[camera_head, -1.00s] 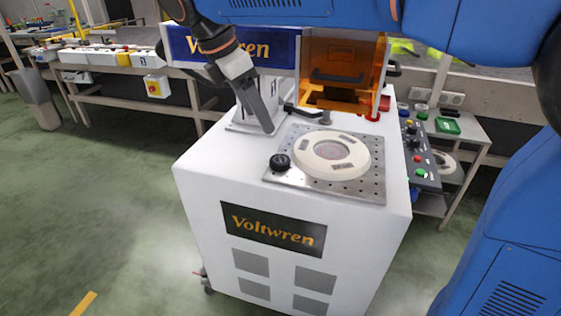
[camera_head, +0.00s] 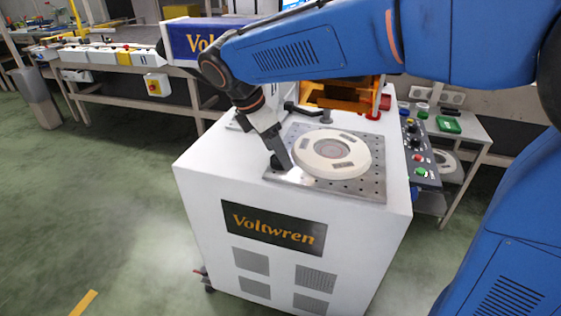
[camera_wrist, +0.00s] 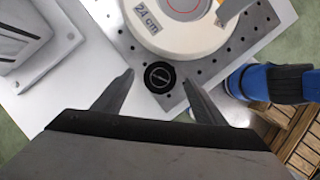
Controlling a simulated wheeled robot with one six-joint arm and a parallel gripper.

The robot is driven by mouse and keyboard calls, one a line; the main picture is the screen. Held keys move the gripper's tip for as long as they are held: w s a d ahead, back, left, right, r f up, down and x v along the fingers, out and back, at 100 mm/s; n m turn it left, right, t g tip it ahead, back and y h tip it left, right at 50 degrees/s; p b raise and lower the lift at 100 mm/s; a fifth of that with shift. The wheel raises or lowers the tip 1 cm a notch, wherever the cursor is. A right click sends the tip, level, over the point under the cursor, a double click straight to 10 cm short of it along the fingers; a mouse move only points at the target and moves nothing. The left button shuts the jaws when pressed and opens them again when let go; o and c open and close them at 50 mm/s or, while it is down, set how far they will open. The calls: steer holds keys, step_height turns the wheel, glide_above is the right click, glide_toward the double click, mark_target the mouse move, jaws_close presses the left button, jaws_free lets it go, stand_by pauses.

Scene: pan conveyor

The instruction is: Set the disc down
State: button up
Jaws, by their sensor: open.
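The disc (camera_head: 331,153) is cream-coloured and round, with a pale centre and grey labels. It lies flat on the perforated metal plate (camera_head: 358,187) on top of the white machine. In the wrist view the disc (camera_wrist: 185,40) is at the top, with a "24 cm" label. My gripper (camera_head: 280,163) is low over the left edge of the plate, beside the disc. In the wrist view my gripper (camera_wrist: 160,82) is open, its fingers apart on either side of a black round knob (camera_wrist: 160,77). The disc is outside the fingers.
The white machine (camera_head: 250,200) carries an orange guard (camera_head: 345,95) behind the plate. A control panel with coloured buttons (camera_head: 418,155) stands at the right. A side table with a green tray (camera_head: 447,124) is beyond it. The floor at the left is clear.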

steer(key=shift+w+d+f, duration=0.1)
steer(key=shift+d+f, duration=0.15)
steer(key=shift+f, duration=0.45)
steer(key=shift+c, duration=0.2)
steer(key=c, duration=1.3)
steer(key=shift+o, duration=0.2)
steer(key=shift+r, duration=0.1)
